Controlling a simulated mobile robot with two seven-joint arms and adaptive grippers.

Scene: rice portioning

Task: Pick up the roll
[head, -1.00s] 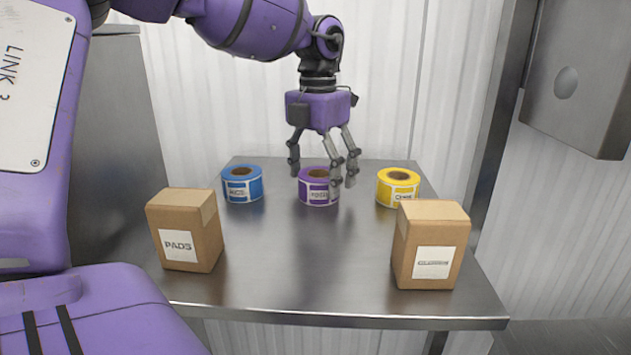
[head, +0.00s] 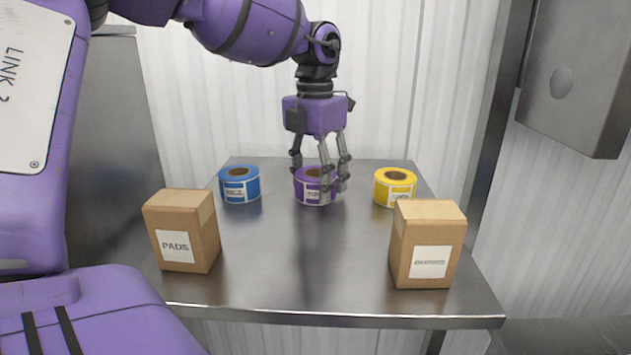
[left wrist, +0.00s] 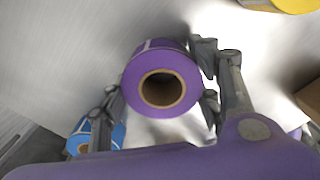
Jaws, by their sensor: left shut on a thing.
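Three label rolls stand in a row on the steel table: a blue roll (head: 240,185) at left, a purple roll (head: 313,190) in the middle and a yellow roll (head: 395,187) at right. My left gripper (head: 319,184) is shut on the purple roll, with fingers on both sides of it. The roll is upright and appears to rest on the table. In the left wrist view the purple roll (left wrist: 160,85) shows its brown core between the fingers. The blue roll (left wrist: 98,137) and yellow roll (left wrist: 290,4) show at the edges. My right gripper is not in view.
The steel table (head: 300,260) carries a PADS box (head: 182,230) at front left and another labelled box (head: 428,245) at front right. The middle between them is clear. A corrugated wall stands behind, and a metal cabinet (head: 580,75) hangs at upper right.

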